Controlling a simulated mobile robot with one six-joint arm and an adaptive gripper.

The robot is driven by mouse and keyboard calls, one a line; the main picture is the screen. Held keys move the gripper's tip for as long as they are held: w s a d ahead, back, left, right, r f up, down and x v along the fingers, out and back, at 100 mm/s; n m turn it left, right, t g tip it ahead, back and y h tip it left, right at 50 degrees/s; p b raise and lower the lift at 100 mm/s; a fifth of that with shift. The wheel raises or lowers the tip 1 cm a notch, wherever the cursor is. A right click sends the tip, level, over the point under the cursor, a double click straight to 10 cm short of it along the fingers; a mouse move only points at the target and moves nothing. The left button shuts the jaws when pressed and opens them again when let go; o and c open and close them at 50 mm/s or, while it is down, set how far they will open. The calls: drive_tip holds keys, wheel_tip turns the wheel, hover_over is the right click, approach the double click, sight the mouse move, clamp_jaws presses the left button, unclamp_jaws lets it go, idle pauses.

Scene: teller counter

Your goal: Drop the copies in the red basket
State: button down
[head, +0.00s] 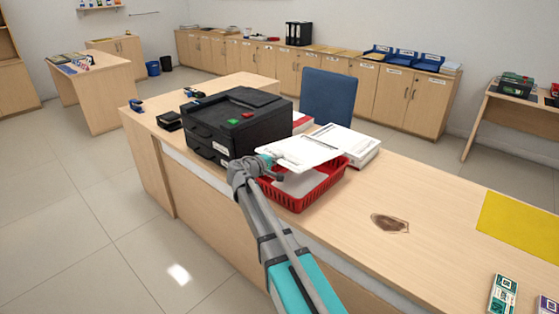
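The red basket (322,190) stands on the counter to the right of the black printer, with white paper (298,186) showing inside it. The copies (302,151), white sheets with faint print, are above the basket, roughly level and extending past its back edge. My gripper (268,163) is at the left edge of the copies, over the basket's left end, and appears shut on them. Its fingertips are small and partly hidden by the sheets. I cannot tell whether the copies touch the basket rim.
The black printer (238,122) stands close to the left of the basket. A white paper stack (358,143) lies behind it. A brown stain-like patch (390,223) and a yellow mat (520,226) are to the right. A blue chair (327,98) is behind the counter.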

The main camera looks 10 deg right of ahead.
drive_tip(key=shift+f, duration=0.15)
drive_tip(key=shift+f+b, duration=2.35)
drive_tip(key=shift+b, duration=0.15)
drive_tip(key=c, duration=0.7)
unclamp_jaws()
drive_tip(key=shift+r, duration=0.15)
